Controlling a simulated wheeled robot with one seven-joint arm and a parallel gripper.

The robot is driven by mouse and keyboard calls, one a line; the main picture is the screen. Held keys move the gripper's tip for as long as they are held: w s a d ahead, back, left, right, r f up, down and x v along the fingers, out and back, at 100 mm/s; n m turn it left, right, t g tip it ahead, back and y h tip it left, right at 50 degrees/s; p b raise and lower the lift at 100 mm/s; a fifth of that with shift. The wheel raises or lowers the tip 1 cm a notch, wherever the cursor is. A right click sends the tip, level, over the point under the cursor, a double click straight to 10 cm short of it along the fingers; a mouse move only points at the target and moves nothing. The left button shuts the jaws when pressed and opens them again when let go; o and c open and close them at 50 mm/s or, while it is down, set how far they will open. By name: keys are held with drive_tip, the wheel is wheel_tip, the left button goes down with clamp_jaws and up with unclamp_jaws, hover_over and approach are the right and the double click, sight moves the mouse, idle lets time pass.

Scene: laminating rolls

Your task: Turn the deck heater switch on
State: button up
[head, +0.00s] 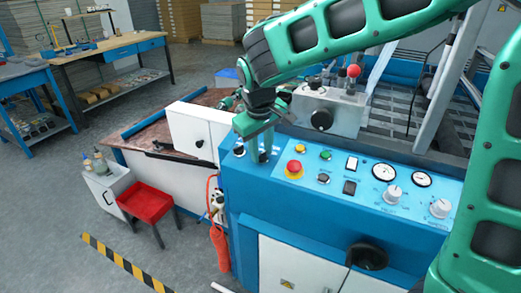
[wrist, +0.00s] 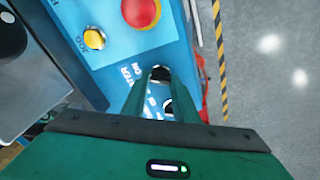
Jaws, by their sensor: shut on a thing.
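My gripper (head: 257,150) points down at the left end of the blue control panel (head: 408,205). In the wrist view my gripper (wrist: 161,80) is shut on a small black switch knob (wrist: 160,73) between its fingertips. A second dark round fitting (wrist: 168,106) shows between the fingers, nearer the palm. White lettering lies beside the knob, partly covered by the fingers; I cannot read a full heater label. In the head view the fingers partly hide the black knob (head: 264,157). Another dark knob (head: 238,151) sits just left of them.
A red emergency stop (head: 294,169) and yellow button (head: 300,148) are right of my gripper; the wrist view shows the red stop (wrist: 140,12) and yellow button (wrist: 95,39). Dark switches (head: 349,187) and gauges (head: 384,172) lie farther right. A white box (head: 197,130) stands close left.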

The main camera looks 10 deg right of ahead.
drive_tip(key=shift+w+r+m, duration=0.2)
drive_tip(key=shift+w+m, duration=0.05)
drive_tip(key=shift+m, duration=0.05)
drive_tip(key=o, duration=1.1)
drive_tip(key=shift+c, duration=0.2)
drive_tip(key=shift+s+f, duration=0.1)
drive_tip(key=shift+s, duration=0.1)
drive_tip(key=v, duration=1)
drive_tip(key=shift+r, duration=0.35)
